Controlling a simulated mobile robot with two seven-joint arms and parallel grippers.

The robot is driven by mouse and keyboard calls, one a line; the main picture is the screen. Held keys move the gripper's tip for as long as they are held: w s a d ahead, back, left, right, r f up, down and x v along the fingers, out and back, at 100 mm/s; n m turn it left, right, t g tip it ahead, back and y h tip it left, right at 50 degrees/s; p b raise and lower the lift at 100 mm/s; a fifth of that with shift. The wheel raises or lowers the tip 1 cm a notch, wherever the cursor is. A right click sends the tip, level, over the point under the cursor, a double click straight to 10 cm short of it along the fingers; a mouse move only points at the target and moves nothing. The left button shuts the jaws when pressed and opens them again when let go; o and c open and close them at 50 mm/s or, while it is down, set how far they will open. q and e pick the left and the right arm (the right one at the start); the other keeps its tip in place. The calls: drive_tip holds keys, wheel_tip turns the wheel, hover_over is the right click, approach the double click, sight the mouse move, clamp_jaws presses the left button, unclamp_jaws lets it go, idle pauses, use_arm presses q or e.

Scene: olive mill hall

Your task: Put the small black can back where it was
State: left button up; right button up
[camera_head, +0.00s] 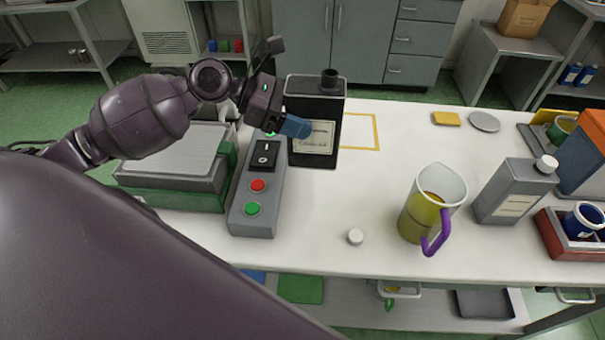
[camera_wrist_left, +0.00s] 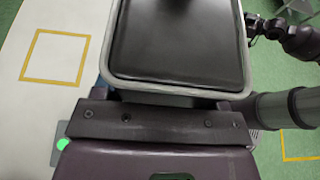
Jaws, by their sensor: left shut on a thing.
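The small black can (camera_head: 330,110) stands upright, with a short dark neck on top and a pale label on its front. My left gripper (camera_head: 292,124) is shut on its left side, one blue fingertip in front of the label. In the left wrist view the black can (camera_wrist_left: 178,40) fills the top middle, hiding the fingertips. I cannot tell whether its base touches the table. A yellow square outline (camera_head: 376,132) is on the white table, just right of the can; it also shows in the left wrist view (camera_wrist_left: 85,58). A dark arm part, seemingly my right arm, shows small in the left wrist view.
A grey switch box (camera_head: 240,222) with buttons lies left of the can. The table between outline and jug is clear.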

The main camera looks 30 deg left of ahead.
use_arm(q)
wheel_tip(320, 180, down, 15)
drive_tip(key=b, duration=0.2)
drive_tip(key=shift+r, duration=0.2)
use_arm(e)
drive_tip(key=f, duration=0.3)
drive_tip(key=shift+s, duration=0.25)
use_arm(q)
drive_tip(key=o, duration=1.3)
drive_tip(key=shift+f, duration=0.15)
drive_tip(key=shift+c, duration=0.2)
use_arm(e)
drive_tip(key=shift+f, duration=0.15)
use_arm(q)
drive_tip(key=v, duration=1.2)
use_arm(e)
drive_tip(key=shift+r, duration=0.25)
